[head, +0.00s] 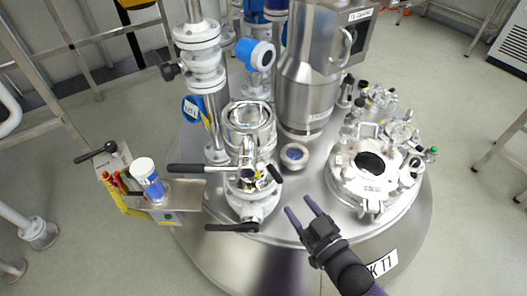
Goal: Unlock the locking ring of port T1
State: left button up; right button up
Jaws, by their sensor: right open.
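My right gripper (302,207) comes in from the lower right and is open, with its two purple-tipped fingers apart and nothing between them. It appears over the front part of the steel vessel lid (285,225). To its left stands a steel port assembly (247,185) with a shiny cylindrical top (248,118) and black handles: a long one (186,168) pointing left, a short one (274,173) at right and a low one (232,228) at the front. I cannot tell which part is the locking ring. The vessel plate (381,264) reads "K T1", partly hidden. My left gripper is not in view.
A small round fitting (295,156) sits above the fingers. A side shelf (180,196) holds a white-capped container (149,178) and red-handled tools (112,183).

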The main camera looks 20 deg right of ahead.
aim_at(278, 176)
jog(key=b+x, duration=0.3)
jog(key=x, duration=0.5)
jog(key=shift+w+a, duration=0.2)
jog(key=shift+w, duration=0.45)
jog(key=shift+a+r, duration=0.1)
jog(key=c, duration=0.7)
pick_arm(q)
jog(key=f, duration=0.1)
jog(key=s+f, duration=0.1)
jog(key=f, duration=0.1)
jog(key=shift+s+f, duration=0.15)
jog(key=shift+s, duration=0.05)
pick_arm(e)
grip_shut()
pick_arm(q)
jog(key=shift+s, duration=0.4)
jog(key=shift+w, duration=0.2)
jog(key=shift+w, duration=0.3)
